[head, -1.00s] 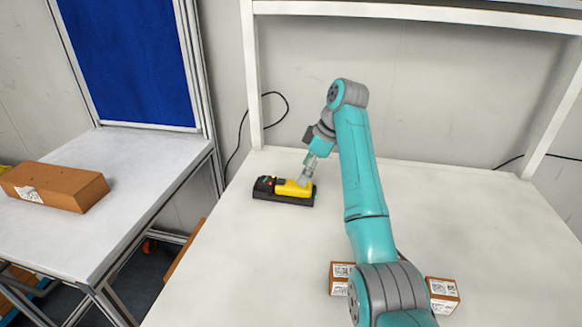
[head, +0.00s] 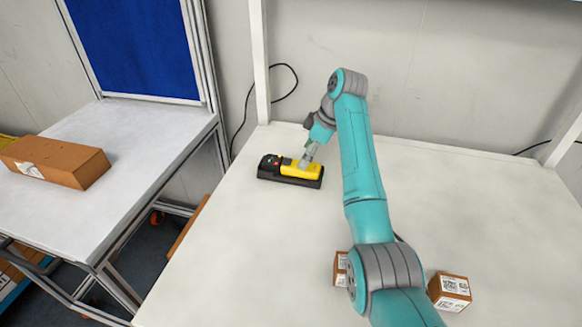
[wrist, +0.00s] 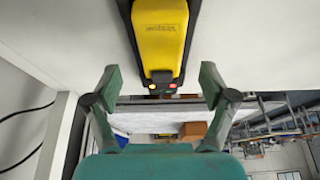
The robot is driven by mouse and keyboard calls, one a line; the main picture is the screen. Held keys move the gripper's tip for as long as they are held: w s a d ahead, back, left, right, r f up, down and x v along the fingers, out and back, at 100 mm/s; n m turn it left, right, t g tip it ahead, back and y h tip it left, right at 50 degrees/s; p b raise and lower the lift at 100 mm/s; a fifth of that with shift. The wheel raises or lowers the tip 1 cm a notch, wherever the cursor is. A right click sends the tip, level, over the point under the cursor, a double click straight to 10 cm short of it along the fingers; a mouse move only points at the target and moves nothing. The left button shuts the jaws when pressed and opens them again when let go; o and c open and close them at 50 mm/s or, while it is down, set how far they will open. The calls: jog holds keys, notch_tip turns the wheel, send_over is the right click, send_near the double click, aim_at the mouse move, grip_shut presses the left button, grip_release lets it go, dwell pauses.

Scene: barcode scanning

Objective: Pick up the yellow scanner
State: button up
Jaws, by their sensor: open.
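The yellow scanner (head: 301,169) lies in its black cradle (head: 290,180) at the back left of the white table. In the wrist view the scanner (wrist: 160,35) is at the top centre, with its black end pointing down toward my gripper (wrist: 158,84). My gripper's two green finger pads are apart with nothing between them. In the head view my gripper (head: 305,163) is at the right part of the scanner, and its fingertips are hard to make out. I cannot tell whether it touches the scanner.
Two small cardboard boxes stand near the table front, one (head: 449,291) right of my arm, another (head: 341,268) partly hidden by it. A separate table (head: 80,222) at left holds a long brown box (head: 55,162). A white post (head: 259,60) rises behind the scanner. The table's middle is clear.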

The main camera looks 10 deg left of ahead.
jog(key=x, duration=0.4)
jog(key=shift+s+f, duration=0.1)
jog(key=shift+f, duration=0.05)
jog(key=c, duration=1.4)
jog(key=shift+c, duration=0.2)
notch_tip(320, 180, up, 10)
jog(key=shift+a, duration=0.15)
